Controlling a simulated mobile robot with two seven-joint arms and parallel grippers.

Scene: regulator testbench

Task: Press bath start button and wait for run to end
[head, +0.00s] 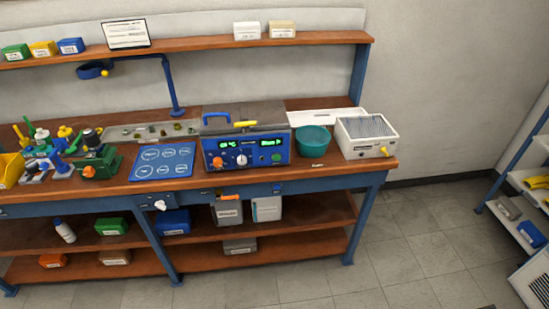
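The bath (247,144) stands on the workbench, right of centre, with a blue front panel and a grey lid. The lid has a blue handle (216,118) and a yellow piece at its front edge. Its panel has two lit green displays; the right display (271,143) carries text too small to read surely. An orange-red knob (217,162), a white knob (241,160) and a green button (276,157) sit below them. The start button's label is not readable. Neither of my grippers is in view.
A teal bowl (313,140) and a white slatted unit (367,137) stand right of the bath. A blue mat (163,163) with marked circles lies left of it. Valve parts crowd the bench's left end. Open floor (420,250) lies at the right.

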